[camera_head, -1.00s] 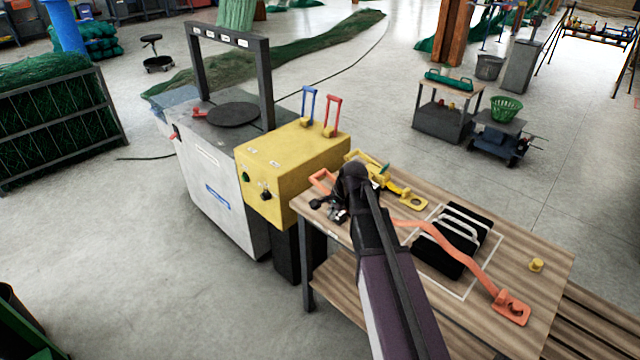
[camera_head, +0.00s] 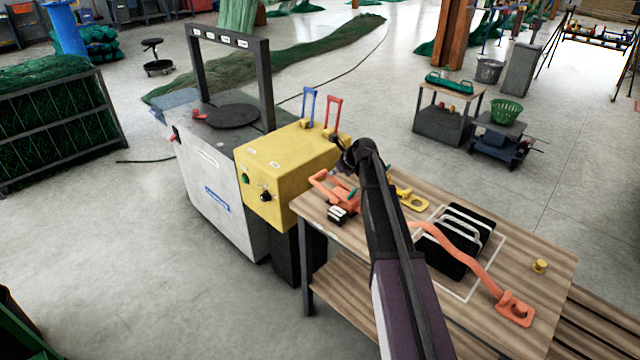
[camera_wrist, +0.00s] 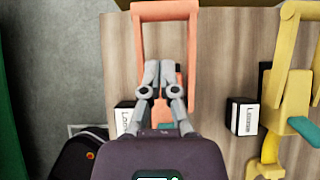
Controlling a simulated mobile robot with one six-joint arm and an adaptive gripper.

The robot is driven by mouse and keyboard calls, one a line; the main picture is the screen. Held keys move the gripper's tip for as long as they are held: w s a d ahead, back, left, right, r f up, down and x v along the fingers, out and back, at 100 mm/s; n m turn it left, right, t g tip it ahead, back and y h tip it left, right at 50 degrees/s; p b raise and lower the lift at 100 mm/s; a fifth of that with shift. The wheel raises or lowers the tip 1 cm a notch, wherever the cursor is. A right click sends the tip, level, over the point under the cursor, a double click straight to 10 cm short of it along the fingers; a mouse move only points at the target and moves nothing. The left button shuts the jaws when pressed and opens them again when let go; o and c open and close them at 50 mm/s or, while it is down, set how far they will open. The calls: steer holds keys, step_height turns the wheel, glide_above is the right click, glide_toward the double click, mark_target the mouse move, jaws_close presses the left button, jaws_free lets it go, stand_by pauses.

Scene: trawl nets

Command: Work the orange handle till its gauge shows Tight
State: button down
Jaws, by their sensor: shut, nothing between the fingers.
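The orange handle (camera_head: 324,182) is a looped lever at the near-left end of the wooden table. In the wrist view its loop (camera_wrist: 193,45) frames my gripper (camera_wrist: 158,70), whose fingers are together and empty. The fingers overlie the space between the loop's two sides, apart from its far crossbar; their height above it is unclear. The orange handle's gauge (camera_wrist: 124,116) is a small black box with a white label, partly hidden by my gripper; the visible letters look like Loose. In the head view the gauge (camera_head: 337,215) sits by the table's edge.
A yellow handle (camera_wrist: 290,85) stands to the right with its own gauge (camera_wrist: 242,116), also looking like Loose. A yellow machine box (camera_head: 275,160) stands just beyond the table's left end.

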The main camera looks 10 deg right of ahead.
steer(key=shift+f, duration=0.15)
stand_by(0.3)
steer(key=b+x, duration=0.7)
steer(key=x, duration=0.2)
steer(key=shift+w, duration=0.1)
steer(key=shift+w+a+f+b, duration=0.1)
steer(key=shift+w+f+b, duration=0.1)
steer(key=shift+b, duration=0.15)
steer(key=shift+a, duration=0.2)
stand_by(0.3)
